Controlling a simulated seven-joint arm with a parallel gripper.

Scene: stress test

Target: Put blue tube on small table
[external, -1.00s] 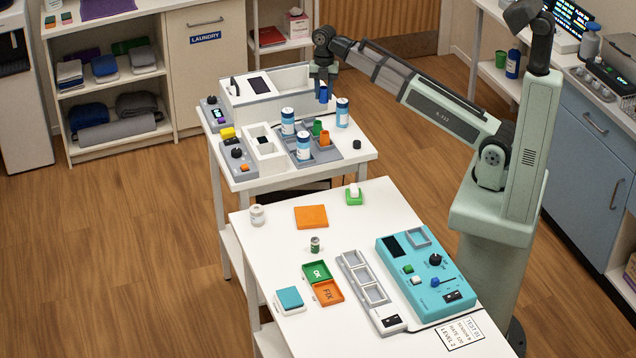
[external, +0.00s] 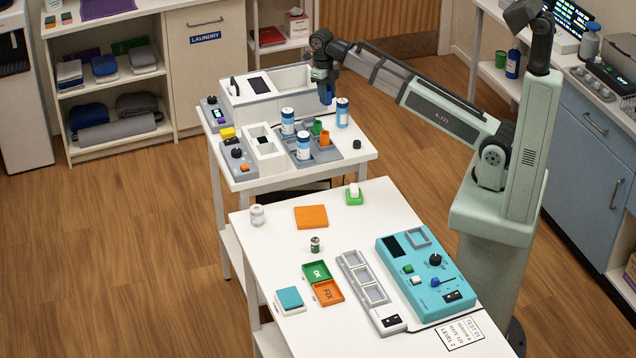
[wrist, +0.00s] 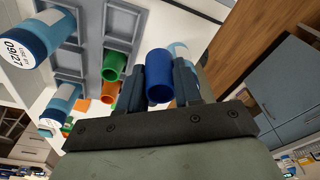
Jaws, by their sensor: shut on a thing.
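The blue tube (wrist: 159,78) is between the two fingers of my gripper (wrist: 159,88) in the wrist view. My gripper is shut on it. In the external view my gripper (external: 326,92) hangs above the back edge of the smaller rear table (external: 352,158), behind a grey tray (external: 349,154). The tube is mostly hidden by the fingers there. A green tube (external: 317,127) and an orange tube (external: 324,139) stand in the tray. A larger white table (external: 380,205) stands in front.
Blue-and-white bottles stand in and beside the tray, one (external: 342,112) close to my gripper. A white open bin (external: 290,82) is at the left of my gripper. The front table holds an orange pad (external: 311,216) and a teal control panel (external: 428,275), with bare areas between.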

